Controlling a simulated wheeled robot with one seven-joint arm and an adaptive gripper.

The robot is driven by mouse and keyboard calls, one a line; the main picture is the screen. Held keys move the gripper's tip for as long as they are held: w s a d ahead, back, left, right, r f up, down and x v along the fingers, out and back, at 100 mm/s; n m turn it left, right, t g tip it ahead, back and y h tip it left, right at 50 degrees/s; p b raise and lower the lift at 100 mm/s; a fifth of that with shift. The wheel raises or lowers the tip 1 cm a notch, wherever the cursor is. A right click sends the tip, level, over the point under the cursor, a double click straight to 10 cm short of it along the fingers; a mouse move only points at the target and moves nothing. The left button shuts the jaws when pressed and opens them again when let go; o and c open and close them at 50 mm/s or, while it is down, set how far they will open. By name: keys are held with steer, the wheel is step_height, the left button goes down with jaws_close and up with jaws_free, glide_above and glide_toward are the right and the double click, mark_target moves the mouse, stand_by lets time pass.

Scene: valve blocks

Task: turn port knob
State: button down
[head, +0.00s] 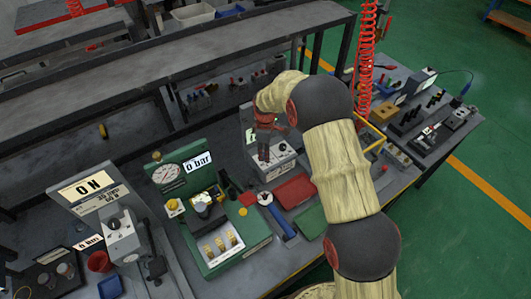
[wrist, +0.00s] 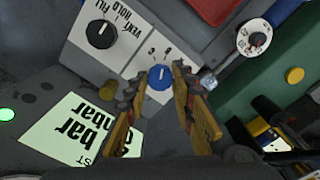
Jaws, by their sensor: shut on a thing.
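The small blue knob (wrist: 160,78) with a white pointer mark sits on a light panel in the wrist view. My gripper (wrist: 159,88) is shut on it, with one yellow finger on each side. In the head view my gripper (head: 264,153) reaches down onto the grey valve block (head: 280,168), and its fingers hide the blue knob there. A black knob (wrist: 100,34) beside it on the same block is marked VENT, HOLD and FILL.
A green-lit display (wrist: 75,135) is at lower left in the wrist view. A red tray (head: 294,190), a blue bar (head: 280,219) and a green gauge station (head: 238,248) with brass fittings stand close by. A red coiled hose (head: 365,65) hangs behind my arm.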

steer(key=m, duration=0.4)
steer(key=shift+m, duration=0.3)
steer(key=m, duration=0.4)
steer(key=shift+m, duration=0.3)
steer(key=m, duration=0.4)
steer(key=shift+w+r+m, duration=0.1)
steer(key=shift+m, duration=2.2)
steer(key=c, duration=1.5)
jaws_free()
step_height(320, 180, up, 12)
